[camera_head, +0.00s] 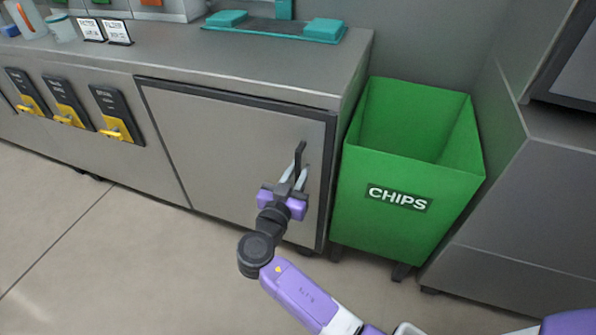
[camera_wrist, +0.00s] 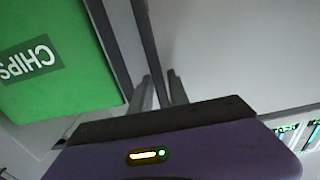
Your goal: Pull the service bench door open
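The service bench door (camera_head: 225,140) is a flat grey panel with a dark frame, and it sits flush in the bench front, closed. Its handle (camera_head: 300,153) is a dark upright bar near the door's right edge. In the wrist view the handle (camera_wrist: 145,40) runs down between my two grey fingers. My gripper (camera_head: 298,172) is at the handle, with one finger on either side of it; the wrist view also shows my gripper (camera_wrist: 161,85). I cannot tell whether the fingers press on the bar. The handle's lower part is hidden by my gripper.
A green CHIPS bin (camera_head: 405,185) stands close to the right of the bench (camera_head: 190,60). Yellow-handled switches (camera_head: 115,118) are on the bench front at left. A grey cabinet (camera_head: 530,200) stands at far right. The floor (camera_head: 120,250) before the door is clear at left.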

